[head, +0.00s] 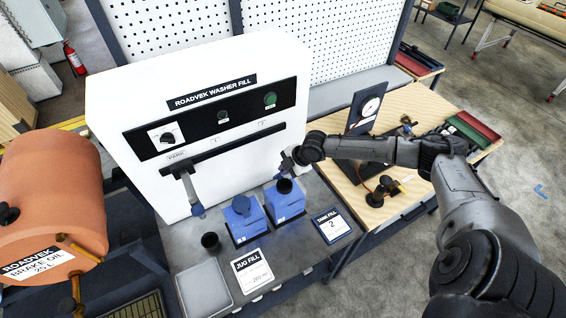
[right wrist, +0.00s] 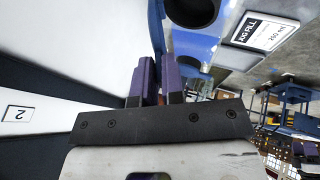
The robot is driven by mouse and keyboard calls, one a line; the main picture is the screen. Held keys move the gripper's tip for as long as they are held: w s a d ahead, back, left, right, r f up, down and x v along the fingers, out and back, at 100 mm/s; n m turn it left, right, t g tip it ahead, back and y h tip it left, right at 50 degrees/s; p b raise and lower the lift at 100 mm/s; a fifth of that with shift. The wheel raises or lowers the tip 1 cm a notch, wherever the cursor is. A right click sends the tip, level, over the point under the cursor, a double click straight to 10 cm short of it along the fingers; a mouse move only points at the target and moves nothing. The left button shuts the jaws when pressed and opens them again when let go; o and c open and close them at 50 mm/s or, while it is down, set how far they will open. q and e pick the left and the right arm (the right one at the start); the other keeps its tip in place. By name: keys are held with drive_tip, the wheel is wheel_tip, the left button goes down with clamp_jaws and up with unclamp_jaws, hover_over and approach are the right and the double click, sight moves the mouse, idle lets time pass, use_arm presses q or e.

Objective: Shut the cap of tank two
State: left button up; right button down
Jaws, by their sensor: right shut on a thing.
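Two blue tanks stand side by side in front of the white washer fill machine. The right tank (head: 285,207), beside the card reading "Tank fill 2", has a dark round mouth (head: 284,186) that is uncovered. My right gripper (head: 288,164) is just behind and above this mouth. In the right wrist view its purple fingers (right wrist: 160,82) are shut on a thin blue piece (right wrist: 157,40), seen edge-on, which looks like the raised cap. The mouth also shows there (right wrist: 192,8). The fingers partly hide the piece. My left gripper is not in view.
A hanging nozzle (head: 190,190), a small black cup (head: 210,241) and a jug fill card (head: 252,271) are to the left. The white machine (head: 110,110) rises close behind. A wooden bench (head: 430,115) lies right.

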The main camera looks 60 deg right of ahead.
drive_tip(key=shift+s+a+f+p, duration=0.2)
drive_tip(key=shift+s+a+p, duration=0.15)
drive_tip(key=shift+s, duration=0.15)
idle(0.3)
drive_tip(key=c, duration=1.4)
unclamp_jaws()
drive_tip(key=shift+s+f, duration=0.15)
drive_tip(key=shift+s, duration=0.05)
drive_tip(key=shift+o, duration=0.6)
drive_tip(key=shift+w+d, duration=0.1)
drive_tip(key=shift+w, duration=0.05)
drive_tip(key=shift+r, duration=0.25)
drive_tip(key=v, duration=1.3)
drive_tip(key=shift+s+b, duration=0.25)
drive_tip(key=shift+b, duration=0.15)
drive_tip(key=shift+r, duration=0.2)
